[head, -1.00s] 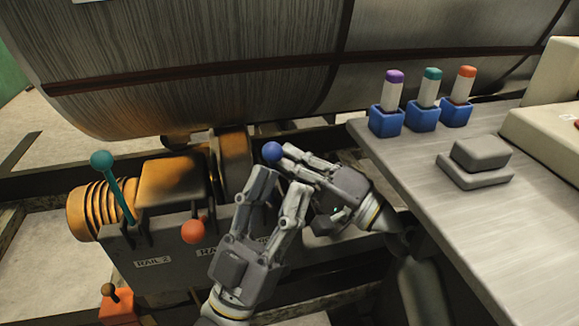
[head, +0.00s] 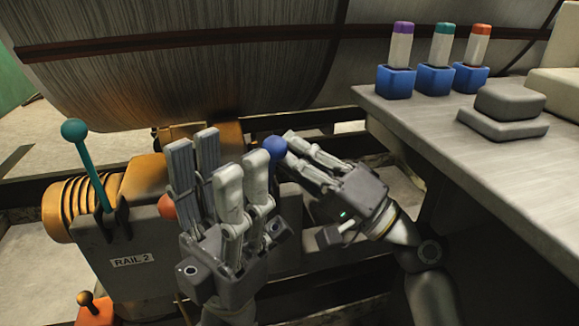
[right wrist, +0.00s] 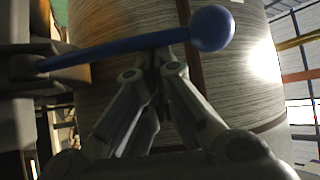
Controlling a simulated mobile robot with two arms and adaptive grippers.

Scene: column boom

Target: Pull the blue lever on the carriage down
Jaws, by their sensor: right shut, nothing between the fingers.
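My left gripper (head: 217,158) looks open and empty, fingers up, in front of the carriage.
A teal lever (head: 90,160) stands at the carriage's left, and an orange knob (head: 167,206) is partly behind my left gripper. A large drum (head: 180,75) fills the back. A grey table (head: 440,120) at right holds several blue holders (head: 396,82) and a grey block (head: 508,103).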

